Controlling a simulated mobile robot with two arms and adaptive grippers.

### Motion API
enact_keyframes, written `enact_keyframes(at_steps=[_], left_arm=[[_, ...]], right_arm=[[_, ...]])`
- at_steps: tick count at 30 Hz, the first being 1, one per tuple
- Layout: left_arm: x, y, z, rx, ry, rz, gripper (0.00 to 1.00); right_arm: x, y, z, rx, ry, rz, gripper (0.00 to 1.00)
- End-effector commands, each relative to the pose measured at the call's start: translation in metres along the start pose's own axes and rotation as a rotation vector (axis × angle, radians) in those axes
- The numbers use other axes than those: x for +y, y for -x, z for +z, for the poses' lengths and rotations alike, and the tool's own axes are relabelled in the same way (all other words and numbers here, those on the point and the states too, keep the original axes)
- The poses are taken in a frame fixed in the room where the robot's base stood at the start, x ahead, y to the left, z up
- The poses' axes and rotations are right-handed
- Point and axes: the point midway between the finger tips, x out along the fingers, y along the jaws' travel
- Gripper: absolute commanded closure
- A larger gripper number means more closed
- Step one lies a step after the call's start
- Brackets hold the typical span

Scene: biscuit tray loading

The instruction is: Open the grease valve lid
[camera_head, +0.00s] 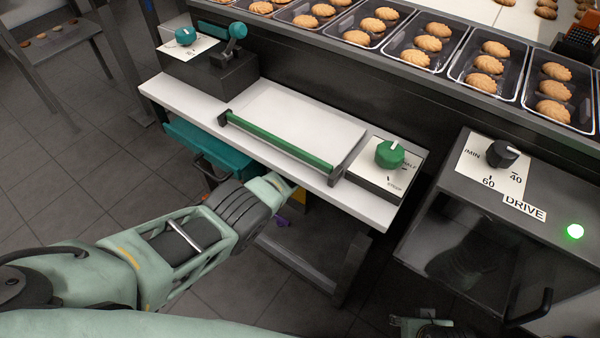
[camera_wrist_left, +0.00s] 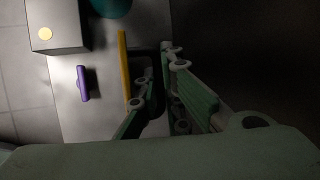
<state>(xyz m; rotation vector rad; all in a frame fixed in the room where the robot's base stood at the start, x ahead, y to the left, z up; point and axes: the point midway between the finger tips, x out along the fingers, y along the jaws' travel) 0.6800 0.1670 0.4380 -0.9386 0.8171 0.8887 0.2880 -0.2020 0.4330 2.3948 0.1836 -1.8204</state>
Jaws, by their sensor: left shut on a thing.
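My left arm reaches in from the left in the head view, and its gripper (camera_head: 281,191) is under the front edge of the white worktop, with the fingertips mostly hidden. In the left wrist view the gripper (camera_wrist_left: 160,85) is shut on a dark part (camera_wrist_left: 157,95) in deep shadow. I cannot tell whether this dark part is the grease valve lid. A yellow strip (camera_wrist_left: 125,68) stands just left of the fingers, and a purple handle (camera_wrist_left: 82,83) lies further left. My right gripper (camera_head: 425,325) shows only in part at the bottom edge of the head view.
The white worktop (camera_head: 185,97) overhangs my left gripper and carries a green bar (camera_head: 280,143) and a green knob (camera_head: 390,153). A teal drawer-like part (camera_head: 205,143) is below it. The dark DRIVE cabinet (camera_head: 460,255) stands at right. Biscuit trays line the back.

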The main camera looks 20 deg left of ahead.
Motion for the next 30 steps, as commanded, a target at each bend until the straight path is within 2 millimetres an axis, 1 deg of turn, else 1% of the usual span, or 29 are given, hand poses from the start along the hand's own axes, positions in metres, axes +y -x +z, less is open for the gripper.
enact_keyframes(at_steps=[1,11,12,14,25,30], left_arm=[[-0.0094,0.0006,-0.0014,0.001,-0.002,-0.034,1.0],[-0.0103,0.0009,-0.001,0.0,-0.003,-0.036,1.0],[-0.0104,0.0009,-0.0009,0.0,-0.003,-0.036,0.91],[-0.0102,0.0008,-0.0009,0.0,-0.003,-0.035,0.87],[-0.0068,-0.001,-0.0019,0.002,-0.006,-0.03,0.87],[-0.0064,0.0021,-0.0024,0.002,-0.006,-0.029,0.87]], right_arm=[[0.0001,-0.0016,0.0006,0.0,0.0,0.0,0.6],[0.0,-0.0018,0.0006,0.0,0.0,0.0,0.6],[0.0,-0.0018,0.0006,0.0,0.0,0.0,0.6],[0.0,-0.0018,0.0006,0.0,0.0,0.0,0.6],[-0.0001,-0.0028,0.0011,-0.002,0.001,0.0,0.6],[0.0,-0.0027,0.0009,-0.001,0.001,0.0,0.6]])
